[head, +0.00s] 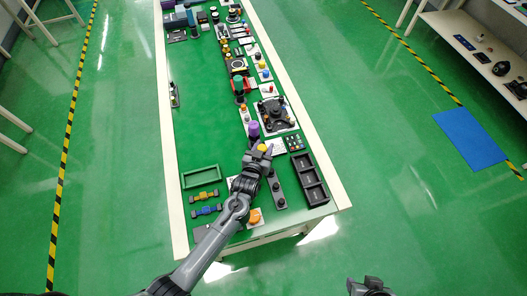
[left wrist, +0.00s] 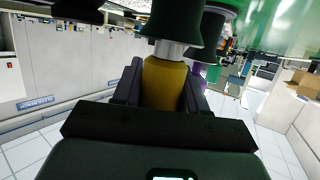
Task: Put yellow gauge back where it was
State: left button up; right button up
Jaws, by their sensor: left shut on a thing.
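My left gripper (head: 262,150) is shut on a yellow-handled gauge near the right side of the green table. In the left wrist view the gauge's yellow body (left wrist: 164,84) sits between the dark fingers, with a silver collar and a black flared part beyond it. In the head view only its yellow end (head: 263,148) shows. I cannot tell whether it touches the table. A purple-topped piece (head: 254,128) stands just beyond the gripper; purple also shows in the left wrist view (left wrist: 208,70). My right gripper (head: 371,287) is at the bottom edge, away from the table.
A yellow piece with dark ends (head: 204,196) and a similar blue one (head: 206,210) lie near a green tray (head: 201,177). A dark compartment box (head: 308,178) is right of the gripper. Several devices line the right side; the table's left-middle (head: 200,110) is clear.

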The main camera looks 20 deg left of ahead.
pick_arm(q)
jog(key=shift+f, duration=0.2)
jog(key=shift+f, duration=0.1)
jog(key=shift+f, duration=0.15)
jog(key=o, duration=1.1)
